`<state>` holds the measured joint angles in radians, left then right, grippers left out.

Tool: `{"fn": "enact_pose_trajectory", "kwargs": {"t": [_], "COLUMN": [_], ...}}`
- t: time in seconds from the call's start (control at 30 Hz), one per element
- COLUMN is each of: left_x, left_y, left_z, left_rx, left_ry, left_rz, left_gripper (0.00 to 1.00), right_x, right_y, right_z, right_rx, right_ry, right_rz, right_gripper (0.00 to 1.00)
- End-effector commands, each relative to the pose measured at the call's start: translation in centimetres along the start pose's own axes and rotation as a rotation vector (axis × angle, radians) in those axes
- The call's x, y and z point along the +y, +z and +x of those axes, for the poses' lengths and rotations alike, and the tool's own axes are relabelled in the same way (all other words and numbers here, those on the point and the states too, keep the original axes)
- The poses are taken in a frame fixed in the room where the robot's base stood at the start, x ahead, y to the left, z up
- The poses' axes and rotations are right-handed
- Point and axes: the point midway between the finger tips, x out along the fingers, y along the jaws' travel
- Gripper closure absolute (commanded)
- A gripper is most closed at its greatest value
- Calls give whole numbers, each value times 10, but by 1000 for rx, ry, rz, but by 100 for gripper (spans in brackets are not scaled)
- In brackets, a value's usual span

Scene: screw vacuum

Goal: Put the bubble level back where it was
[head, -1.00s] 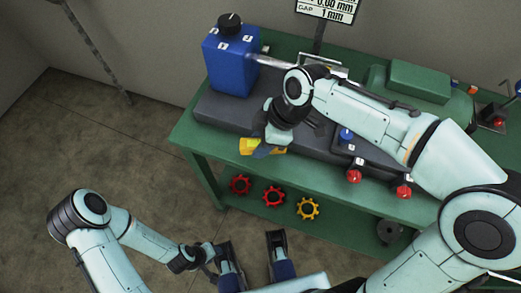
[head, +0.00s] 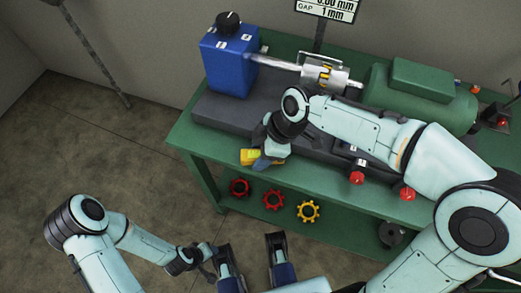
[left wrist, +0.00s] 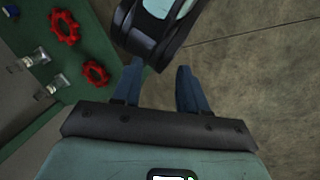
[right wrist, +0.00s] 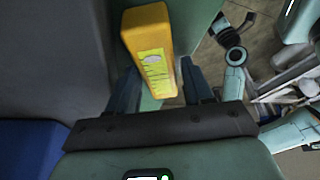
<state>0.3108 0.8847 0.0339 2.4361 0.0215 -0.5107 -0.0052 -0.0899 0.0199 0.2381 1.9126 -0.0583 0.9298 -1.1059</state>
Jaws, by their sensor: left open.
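The yellow bubble level (head: 249,157) shows at the front left edge of the green bench in the head view, partly hidden by my right gripper (head: 265,158). In the right wrist view the level (right wrist: 148,50), a long yellow block with a pale label, extends up and away between the two fingers of my right gripper (right wrist: 160,75). Whether both fingers touch it I cannot tell. My left gripper (left wrist: 160,75) is open and empty, low over the floor in front of the bench.
A blue tank (head: 228,65) stands on the dark base plate (head: 215,108) at the left. A silver coupling (head: 325,73) and green motor (head: 425,98) sit behind my right arm. Red and yellow knobs (head: 308,211) lie on the lower shelf. Open floor is at the left.

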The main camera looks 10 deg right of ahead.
Motion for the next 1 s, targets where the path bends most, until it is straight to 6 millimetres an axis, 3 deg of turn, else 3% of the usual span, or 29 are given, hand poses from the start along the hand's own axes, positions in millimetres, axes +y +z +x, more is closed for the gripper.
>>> {"fn": "enact_pose_trajectory", "kwargs": {"t": [0.27, 0.7, 1.0], "left_x": [1, 11, 12], "left_y": [5, 42, 51], "left_z": [-4, -31, -38], "left_rx": [-13, -121, -149], "left_ry": [1, 6, 6], "left_rz": [1, 10, 12], "left_gripper": [57, 57, 57], "right_x": [0, 1, 0], "right_y": [-2, -2, -2], "right_z": [-7, -95, -123], "right_rx": [1, 2, 0], "right_ry": [2, 5, 0], "right_rz": [0, 1, 0], "right_gripper": [49, 49, 49]}}
